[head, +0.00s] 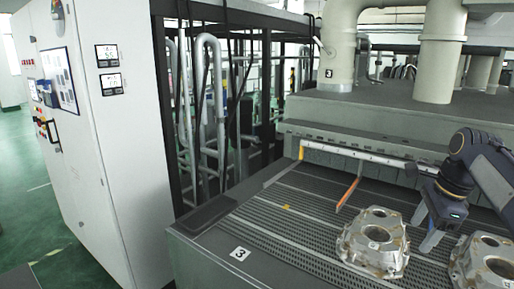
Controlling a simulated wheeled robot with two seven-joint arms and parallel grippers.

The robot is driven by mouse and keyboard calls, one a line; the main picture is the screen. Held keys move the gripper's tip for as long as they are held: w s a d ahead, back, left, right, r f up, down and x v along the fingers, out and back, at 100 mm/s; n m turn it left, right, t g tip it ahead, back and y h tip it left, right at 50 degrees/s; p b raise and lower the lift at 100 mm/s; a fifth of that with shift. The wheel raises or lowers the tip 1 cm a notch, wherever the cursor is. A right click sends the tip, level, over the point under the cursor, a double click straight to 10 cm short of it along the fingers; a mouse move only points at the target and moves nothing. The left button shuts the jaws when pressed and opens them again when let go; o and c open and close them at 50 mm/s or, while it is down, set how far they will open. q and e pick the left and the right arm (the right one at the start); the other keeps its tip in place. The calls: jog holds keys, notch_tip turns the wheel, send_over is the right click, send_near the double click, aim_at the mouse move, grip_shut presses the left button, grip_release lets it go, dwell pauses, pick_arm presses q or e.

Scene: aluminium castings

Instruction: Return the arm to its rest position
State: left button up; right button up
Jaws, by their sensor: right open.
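My right arm comes in from the right edge. Its dark gripper (425,229) points down over the table, with its jaws open and nothing seen between them. The gripper is just right of one aluminium casting (372,243), a grey housing with a round hole in its top, which sits on the ribbed table surface. A second casting (492,265) lies at the lower right, partly cut off by the picture edge. The gripper is between the two castings in the picture; whether it touches either cannot be told. My left arm and gripper are not in view.
The ribbed table (285,232) has free room left of the castings. An orange divider bar (349,191) and a white rail (350,155) lie behind them. A dark pad (208,213) is at the left corner. A white control cabinet (85,130) stands at left.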

jog(key=s+a+f+n+t+y, duration=0.1)
jog(key=s+a+f+n+t, duration=0.1)
jog(key=s+a+f+n, duration=0.5)
jog(key=s+a+f+n+t+y, duration=0.1)
jog(key=s+a+f+n, duration=0.5)
jog(key=s+a+n, duration=0.6)
jog(key=s+n, duration=0.1)
jog(key=s, duration=0.2)
jog(key=shift+s+a+f+t, duration=0.3)
jog(key=shift+a+f+t, duration=0.1)
jog(key=shift+a+f, duration=0.1)
jog(key=shift+f, duration=0.1)
jog(key=shift+c, duration=0.3)
